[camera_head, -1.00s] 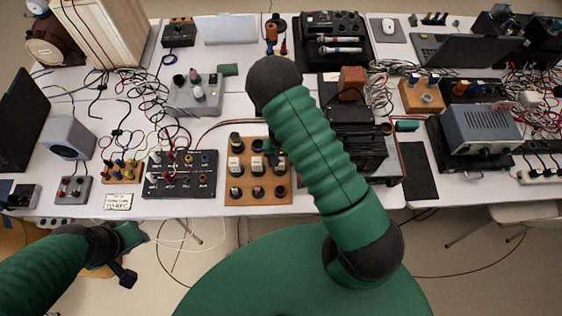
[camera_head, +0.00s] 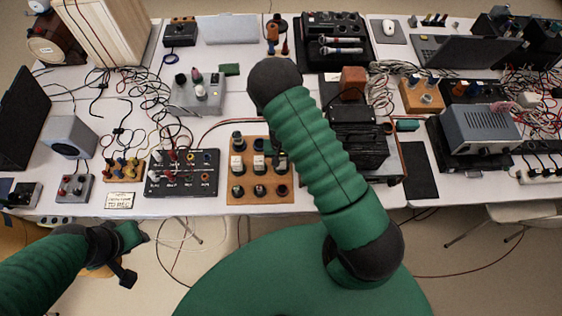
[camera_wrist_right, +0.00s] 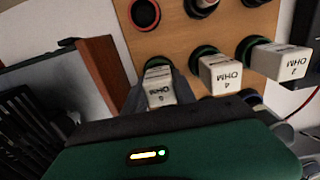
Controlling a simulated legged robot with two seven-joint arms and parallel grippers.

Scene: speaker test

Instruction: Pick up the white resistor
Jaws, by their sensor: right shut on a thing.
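A brown wooden board (camera_head: 247,197) near the table's front edge holds white resistors in sockets. Two of them, the left (camera_head: 236,163) and the middle one (camera_head: 258,163), show in the head view. In the right wrist view the white resistor at the end of the row (camera_wrist_right: 158,88) sits between the fingers of my right gripper (camera_wrist_right: 160,92), which is shut on it. It appears still at its socket. The resistors marked 4 OHM (camera_wrist_right: 221,74) and 2 OHM (camera_wrist_right: 281,62) stand beside it.
A black panel with coloured sockets (camera_head: 181,188) lies left of the board. A dark finned device (camera_head: 358,150) stands close on the right, partly behind my right arm. Loose cables (camera_head: 141,95) lie to the left.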

